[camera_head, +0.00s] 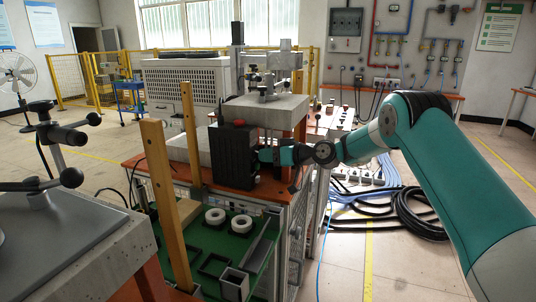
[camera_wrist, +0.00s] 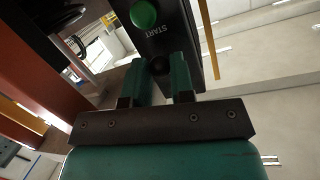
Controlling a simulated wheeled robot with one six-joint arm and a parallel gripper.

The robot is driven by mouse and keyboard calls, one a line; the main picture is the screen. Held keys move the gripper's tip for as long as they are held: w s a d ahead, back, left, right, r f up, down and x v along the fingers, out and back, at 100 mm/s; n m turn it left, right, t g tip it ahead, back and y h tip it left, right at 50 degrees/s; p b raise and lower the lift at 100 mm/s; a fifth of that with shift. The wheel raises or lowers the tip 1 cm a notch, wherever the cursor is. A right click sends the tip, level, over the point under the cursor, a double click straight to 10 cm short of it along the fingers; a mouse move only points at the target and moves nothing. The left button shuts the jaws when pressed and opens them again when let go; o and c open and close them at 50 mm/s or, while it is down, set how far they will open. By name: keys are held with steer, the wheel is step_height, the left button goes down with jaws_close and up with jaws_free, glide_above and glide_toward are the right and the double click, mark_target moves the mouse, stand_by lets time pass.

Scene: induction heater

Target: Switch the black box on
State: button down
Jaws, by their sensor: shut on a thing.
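The black box (camera_head: 233,158) stands upright on the orange-brown top of a bench, with a red part on its top. In the wrist view its dark face (camera_wrist: 172,30) carries a green button (camera_wrist: 144,13) and the word START. My gripper (camera_head: 260,156) reaches it from the right in the head view. In the wrist view my gripper (camera_wrist: 160,76) has its two green fingers on either side of a small dark round knob (camera_wrist: 159,65) below the START label. The fingers are shut on this knob. The knob's setting cannot be made out.
A grey block with a metal fixture (camera_head: 268,100) stands behind the box. Wooden posts (camera_head: 167,205) rise in front, left of the box. Below is a green shelf with white rings (camera_head: 240,221). Black and blue cables (camera_head: 415,215) lie on the floor at right.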

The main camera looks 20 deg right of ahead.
steer(key=r+g+h+p, duration=0.1)
steer(key=h+p, duration=0.1)
steer(key=r+g+h+p, duration=0.1)
steer(key=g+p, duration=0.1)
steer(key=r+g+h+p, duration=0.1)
steer(key=h+p, duration=0.1)
steer(key=shift+w+a+r+g+h+p, duration=0.15)
steer(key=shift+w+a+g+h+p, duration=0.15)
steer(key=shift+p, duration=0.1)
steer(key=shift+h+p, duration=0.3)
steer(key=c, duration=1)
jaws_free()
steer(key=v, duration=0.5)
steer(key=b+v, duration=0.1)
steer(key=v, duration=0.5)
steer(key=b+v, duration=0.1)
steer(key=v, duration=0.5)
steer(key=shift+w+d+r, duration=0.2)
steer(key=shift+r, duration=0.05)
